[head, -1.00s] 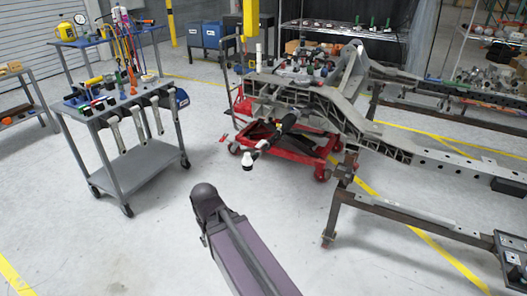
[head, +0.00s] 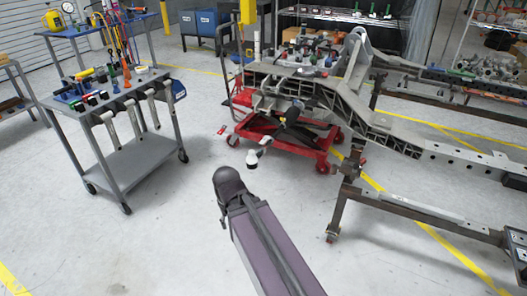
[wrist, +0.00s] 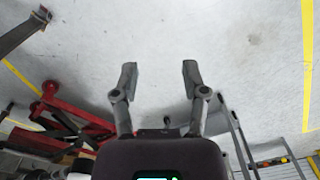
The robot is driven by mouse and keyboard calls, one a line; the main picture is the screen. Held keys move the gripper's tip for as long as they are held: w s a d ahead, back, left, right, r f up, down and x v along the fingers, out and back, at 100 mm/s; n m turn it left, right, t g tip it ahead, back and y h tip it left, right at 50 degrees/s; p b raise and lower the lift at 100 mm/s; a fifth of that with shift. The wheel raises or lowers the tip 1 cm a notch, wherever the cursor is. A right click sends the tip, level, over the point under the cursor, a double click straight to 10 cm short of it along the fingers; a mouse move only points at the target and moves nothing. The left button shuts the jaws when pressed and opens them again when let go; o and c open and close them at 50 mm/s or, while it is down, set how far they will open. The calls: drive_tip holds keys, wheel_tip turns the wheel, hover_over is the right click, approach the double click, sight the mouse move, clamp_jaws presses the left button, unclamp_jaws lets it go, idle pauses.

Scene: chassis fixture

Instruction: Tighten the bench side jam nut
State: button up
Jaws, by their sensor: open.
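The grey chassis (head: 400,135) stands at the right of the head view on a dark stand. A dark rod with a white end piece (head: 253,157) sticks out from its near left side, above the floor. The jam nut is too small to tell apart. My gripper (wrist: 159,78) is open and empty in the wrist view, its two fingers apart over bare floor. It touches nothing there. In the head view, my arm's dark rounded joint shows below the white end piece, and I cannot make out the gripper's fingers.
A grey tool cart (head: 140,160) with hanging tools stands at the left. A red lift (head: 318,160) sits under the chassis; it also shows at the left of the wrist view (wrist: 75,110). Open floor lies between cart and lift. Shelves stand behind.

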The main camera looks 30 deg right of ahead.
drive_tip(key=shift+o, duration=0.7)
drive_tip(key=m+t+y+b, duration=1)
drive_tip(key=t+b, duration=0.2)
drive_tip(key=t, duration=0.1)
approach(263, 151)
drive_tip(key=s+d, duration=0.2)
drive_tip(key=d, duration=0.1)
drive_tip(key=shift+s+f, duration=0.15)
drive_tip(key=shift+s, duration=0.05)
drive_tip(key=shift+w+a, duration=0.1)
drive_tip(key=shift+a, duration=0.05)
drive_tip(key=b+x, duration=0.1)
drive_tip(key=x, duration=1.2)
drive_tip(key=shift+w+a+b, duration=0.25)
drive_tip(key=shift+b, duration=0.1)
